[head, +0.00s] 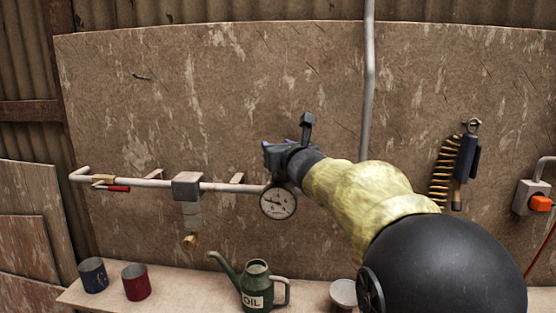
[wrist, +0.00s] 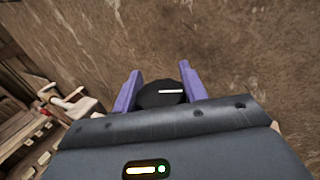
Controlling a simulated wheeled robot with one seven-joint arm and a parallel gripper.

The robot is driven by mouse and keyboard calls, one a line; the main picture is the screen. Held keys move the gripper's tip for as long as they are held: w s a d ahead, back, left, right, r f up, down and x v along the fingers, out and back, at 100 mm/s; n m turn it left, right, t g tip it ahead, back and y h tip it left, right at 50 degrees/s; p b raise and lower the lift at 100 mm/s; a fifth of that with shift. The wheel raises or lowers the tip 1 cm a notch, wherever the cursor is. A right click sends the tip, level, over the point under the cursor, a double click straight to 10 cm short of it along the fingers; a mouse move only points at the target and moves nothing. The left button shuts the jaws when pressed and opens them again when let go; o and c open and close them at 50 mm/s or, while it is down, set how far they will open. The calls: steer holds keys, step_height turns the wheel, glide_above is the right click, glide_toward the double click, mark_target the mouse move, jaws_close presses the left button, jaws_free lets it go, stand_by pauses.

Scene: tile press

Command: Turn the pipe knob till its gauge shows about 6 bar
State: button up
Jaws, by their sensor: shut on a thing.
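In the wrist view the pipe knob (wrist: 161,95) is black and round with a white pointer line. My gripper (wrist: 160,88) has its two purple fingers on either side of it, shut on the knob. In the head view my gripper (head: 275,153) is at the right end of the pipe, and it hides the knob there. The round white gauge (head: 278,203) hangs just below my gripper. Its dark needle is visible, but the figures are too small to read surely.
The white pipe (head: 232,188) runs along the wall board, with a grey block (head: 187,185) and a red lever (head: 117,188). Below, a shelf holds a blue mug (head: 93,275), a red mug (head: 136,281) and a green oil can (head: 256,285). A black tool (head: 465,160) hangs at right.

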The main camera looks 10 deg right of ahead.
steer(key=shift+f+m+h+b, duration=0.2)
steer(key=shift+m+h+b, duration=0.85)
steer(key=shift+b, duration=1.9)
steer(key=shift+d+m+h+b, duration=0.2)
steer(key=shift+h+b, duration=0.4)
steer(key=shift+b, duration=0.45)
steer(key=shift+d+m+h+b, duration=0.15)
steer(key=shift+h+b, duration=0.4)
steer(key=shift+b, duration=0.45)
